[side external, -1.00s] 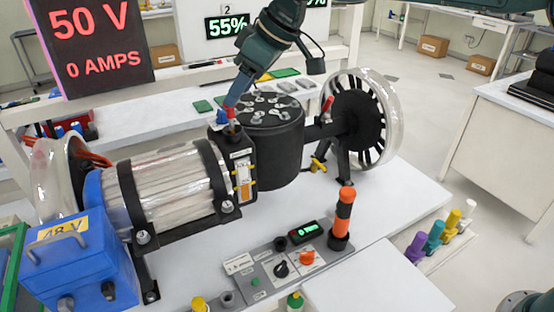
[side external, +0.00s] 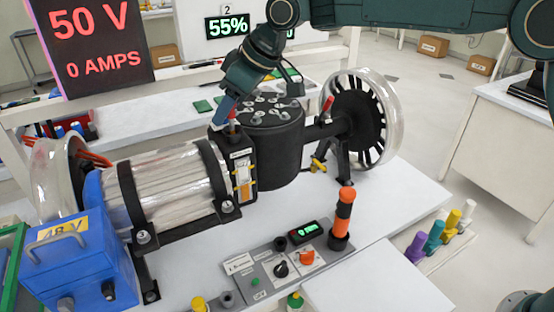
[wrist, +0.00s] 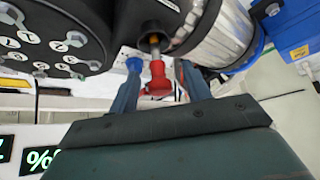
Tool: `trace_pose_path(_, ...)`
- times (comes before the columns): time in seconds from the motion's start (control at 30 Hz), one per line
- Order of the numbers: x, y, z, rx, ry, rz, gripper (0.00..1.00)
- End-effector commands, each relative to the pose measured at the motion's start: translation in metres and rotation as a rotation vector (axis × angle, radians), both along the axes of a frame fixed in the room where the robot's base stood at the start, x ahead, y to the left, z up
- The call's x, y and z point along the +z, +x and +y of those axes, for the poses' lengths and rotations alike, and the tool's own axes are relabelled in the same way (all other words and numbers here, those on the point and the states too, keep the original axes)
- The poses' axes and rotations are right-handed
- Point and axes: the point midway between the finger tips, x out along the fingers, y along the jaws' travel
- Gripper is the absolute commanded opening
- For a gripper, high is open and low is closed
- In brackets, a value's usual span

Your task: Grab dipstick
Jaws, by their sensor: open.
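The dipstick (wrist: 157,78) has a red handle and stands in the neck of a black housing. In the side external view its red top (side external: 233,114) shows at the left of the black drum, beside my finger. My gripper (wrist: 160,72) is open, with its blue-grey fingers apart on either side of the red handle in the wrist view. I see gaps between the handle and the fingers. The lower part of the dipstick is hidden in the neck.
The black drum (side external: 265,145) with round terminals on top stands close to my gripper. Another red handle (side external: 327,104) stands near the clear-rimmed wheel (side external: 386,112). A ribbed cylinder (side external: 170,188) and blue 48 V box (side external: 85,275) are at left. A control panel (side external: 265,285) lies in front.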

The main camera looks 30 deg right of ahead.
Motion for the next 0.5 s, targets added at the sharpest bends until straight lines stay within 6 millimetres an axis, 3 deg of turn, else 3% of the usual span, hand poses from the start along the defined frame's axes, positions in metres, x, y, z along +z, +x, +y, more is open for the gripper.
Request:
trace_pose_path(0.2,0.0001,-0.0002,-0.0001,0.0,0.0,0.0,0.48)
trace_pose_path(0.43,0.0001,-0.0002,-0.0001,0.0,0.0,0.0,0.03)
trace_pose_path(0.5,0.0003,-0.0002,0.0,0.0,0.0,0.0,0.0)
